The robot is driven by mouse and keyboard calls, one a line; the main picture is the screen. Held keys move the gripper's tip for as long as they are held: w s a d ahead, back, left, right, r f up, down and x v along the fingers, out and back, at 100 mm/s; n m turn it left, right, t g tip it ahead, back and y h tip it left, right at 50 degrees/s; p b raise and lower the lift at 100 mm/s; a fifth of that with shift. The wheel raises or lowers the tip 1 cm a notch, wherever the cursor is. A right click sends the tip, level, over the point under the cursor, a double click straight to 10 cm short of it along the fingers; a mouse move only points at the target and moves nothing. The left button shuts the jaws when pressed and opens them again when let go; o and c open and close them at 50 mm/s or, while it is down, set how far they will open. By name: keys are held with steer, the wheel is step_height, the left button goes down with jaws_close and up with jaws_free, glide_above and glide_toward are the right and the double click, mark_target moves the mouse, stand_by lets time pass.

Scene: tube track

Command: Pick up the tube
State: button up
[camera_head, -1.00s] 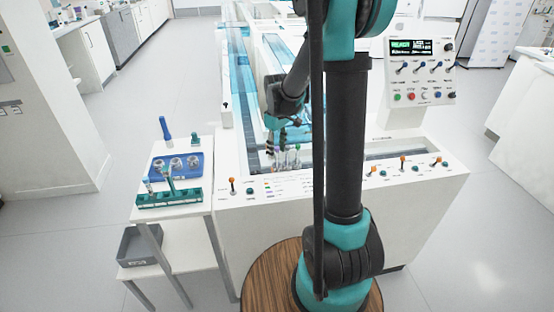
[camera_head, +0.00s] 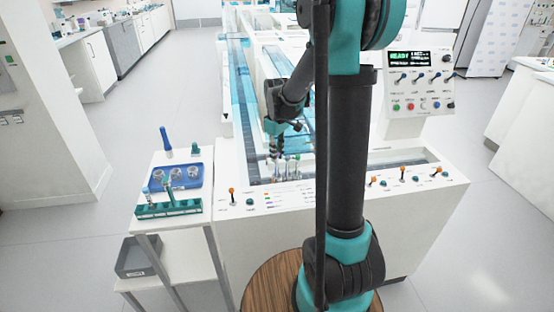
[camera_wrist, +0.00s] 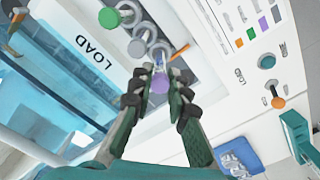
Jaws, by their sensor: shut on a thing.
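My gripper (camera_wrist: 160,73) is shut on a purple-capped tube (camera_wrist: 160,86), whose cap shows between the fingers in the wrist view. Most of that tube's body is hidden. It is by the load area of the track; I cannot tell whether it still sits in its holder. A green-capped tube (camera_wrist: 108,18) and a grey-capped tube (camera_wrist: 137,48) stand in a row beside it, in ring holders. In the head view my gripper (camera_head: 275,151) points down over the front end of the track, and the held tube is too small to make out.
The white track machine (camera_head: 290,225) has orange-tipped levers along its front edge. A side table (camera_head: 150,228) at left holds a teal rack (camera_head: 170,209) with tubes and a blue tray (camera_head: 203,168). A control panel (camera_head: 420,105) rises at right. Blue covers lie beside the load area.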

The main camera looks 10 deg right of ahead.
step_height(320, 180, up, 18)
stand_by(0.3)
steer(key=shift+f, duration=0.1)
stand_by(0.3)
